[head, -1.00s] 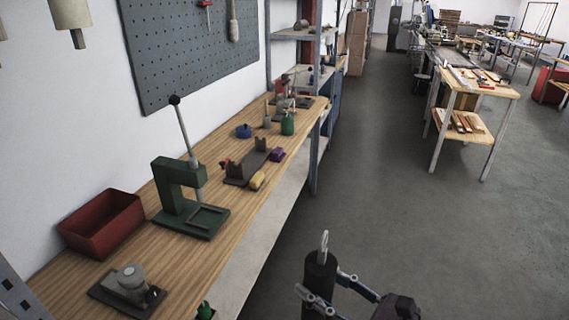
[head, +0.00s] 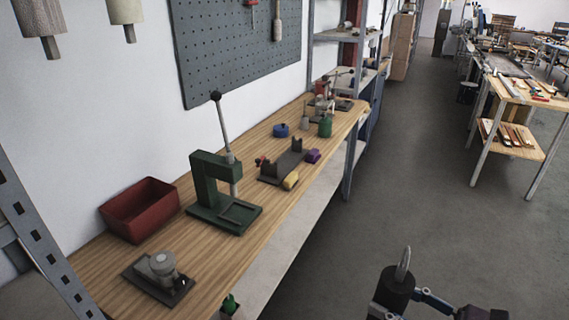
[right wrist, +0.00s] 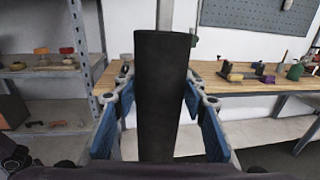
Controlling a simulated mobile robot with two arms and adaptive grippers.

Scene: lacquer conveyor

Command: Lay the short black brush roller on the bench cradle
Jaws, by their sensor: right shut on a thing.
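The short black brush roller (head: 396,289) stands upright in my right gripper (head: 398,301) at the bottom of the head view, over the floor to the right of the bench. A pale metal shaft end sticks up from its top. In the right wrist view the roller (right wrist: 162,95) fills the middle, with the blue-padded fingers of the right gripper (right wrist: 160,110) on both sides of it. The bench cradle (head: 283,168), a dark base with two upright supports, sits empty on the bench. My left gripper is out of view.
The wooden bench (head: 235,262) also holds a green press (head: 205,185), a red bin (head: 140,209) and a grey fixture (head: 160,270). A yellow piece (head: 291,181) and a purple piece (head: 313,155) lie close to the cradle. The floor aisle to the right is clear.

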